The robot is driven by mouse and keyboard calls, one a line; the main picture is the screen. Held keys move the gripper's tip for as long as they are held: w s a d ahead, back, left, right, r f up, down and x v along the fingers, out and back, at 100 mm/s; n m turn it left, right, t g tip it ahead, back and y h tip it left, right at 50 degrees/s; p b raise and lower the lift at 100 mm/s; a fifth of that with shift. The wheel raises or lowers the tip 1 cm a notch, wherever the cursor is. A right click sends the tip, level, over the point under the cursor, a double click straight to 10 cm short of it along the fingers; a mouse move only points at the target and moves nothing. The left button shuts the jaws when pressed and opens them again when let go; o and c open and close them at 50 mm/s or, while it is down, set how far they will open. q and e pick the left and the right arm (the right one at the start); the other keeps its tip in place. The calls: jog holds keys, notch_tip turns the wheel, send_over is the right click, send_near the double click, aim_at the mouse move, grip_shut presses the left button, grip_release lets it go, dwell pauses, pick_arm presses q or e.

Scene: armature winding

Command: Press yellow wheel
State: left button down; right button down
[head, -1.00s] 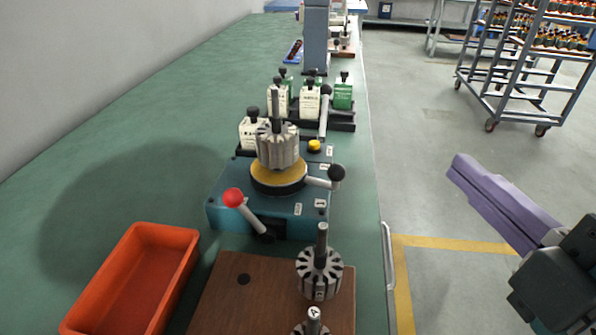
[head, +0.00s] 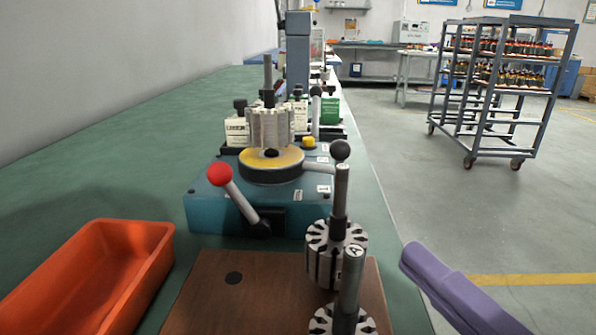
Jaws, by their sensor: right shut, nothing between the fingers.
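The yellow wheel (head: 288,160) is a flat yellow disc with a dark rim on top of the teal machine (head: 205,210), in the middle left of the head view. A grey slotted armature (head: 268,130) stands upright at the wheel and hides its back part; I cannot tell whether it touches it. A small yellow knob (head: 309,142) sits on the machine's far right. My right gripper (head: 412,254) shows as purple fingers at the lower right. It is shut and empty, to the right of the bench edge and apart from the wheel. My left gripper is out of view.
A red-ball lever (head: 219,175) and a black-ball lever (head: 341,151) stick out from the machine. Armatures (head: 335,250) stand on a brown board (head: 230,300) in front. An orange bin (head: 160,240) lies at left. A shelf cart (head: 490,120) stands beyond open floor.

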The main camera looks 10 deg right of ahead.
jog(key=x, duration=0.9)
jog(key=shift+w+a+r, duration=0.1)
jog(key=shift+w+a, duration=0.05)
jog(key=shift+w, duration=0.15)
jog(key=w, duration=0.1)
jog(key=w+d, duration=0.1)
jog(key=w, duration=0.1)
jog(key=shift+d+r+p, duration=0.15)
jog(key=shift+r+p, duration=0.15)
jog(key=shift+p, duration=0.05)
jog(key=shift+w+d, duration=0.2)
jog(key=shift+w, duration=0.2)
